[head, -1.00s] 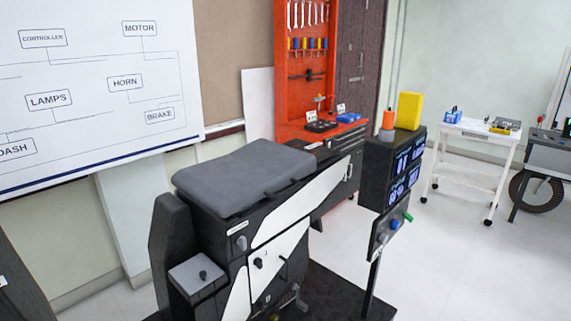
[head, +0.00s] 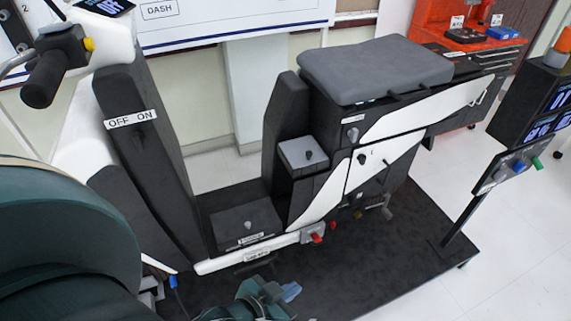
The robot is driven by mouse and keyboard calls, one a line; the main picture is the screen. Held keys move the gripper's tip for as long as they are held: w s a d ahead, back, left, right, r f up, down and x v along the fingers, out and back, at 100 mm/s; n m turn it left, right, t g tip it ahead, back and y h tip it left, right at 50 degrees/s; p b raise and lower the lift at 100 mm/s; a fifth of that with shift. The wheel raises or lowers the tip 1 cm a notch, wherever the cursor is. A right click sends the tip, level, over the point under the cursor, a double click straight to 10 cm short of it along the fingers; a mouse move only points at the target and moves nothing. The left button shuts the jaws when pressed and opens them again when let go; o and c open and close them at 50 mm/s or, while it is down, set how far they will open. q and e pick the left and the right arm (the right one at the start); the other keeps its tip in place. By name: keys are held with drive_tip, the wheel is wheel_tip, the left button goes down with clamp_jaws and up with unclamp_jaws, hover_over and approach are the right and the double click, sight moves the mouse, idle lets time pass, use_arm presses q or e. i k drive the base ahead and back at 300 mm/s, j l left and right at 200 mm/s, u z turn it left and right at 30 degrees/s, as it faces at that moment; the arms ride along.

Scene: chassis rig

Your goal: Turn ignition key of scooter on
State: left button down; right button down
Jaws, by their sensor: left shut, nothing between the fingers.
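The scooter rig (head: 375,70) stands on a black platform, with its seat at the back and its front column (head: 130,85) at the left. A white "OFF ON" label (head: 131,119) is on the inner face of that column. A small dark shape sits just under the label; I cannot make out a key or its position there. My left gripper (head: 283,291) is at the bottom middle of the head view, low and to the right of the column, well apart from the label. It is shut and empty. My right gripper is not in view.
A handlebar grip (head: 45,80) with a yellow button juts out at the upper left. A grey box (head: 245,224) lies on the footboard, with red levers (head: 318,238) beside it. A black display post (head: 530,95) stands at the right. The floor at the lower right is clear.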

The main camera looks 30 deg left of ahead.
sight(137, 137)
drive_tip(key=u, duration=1.75)
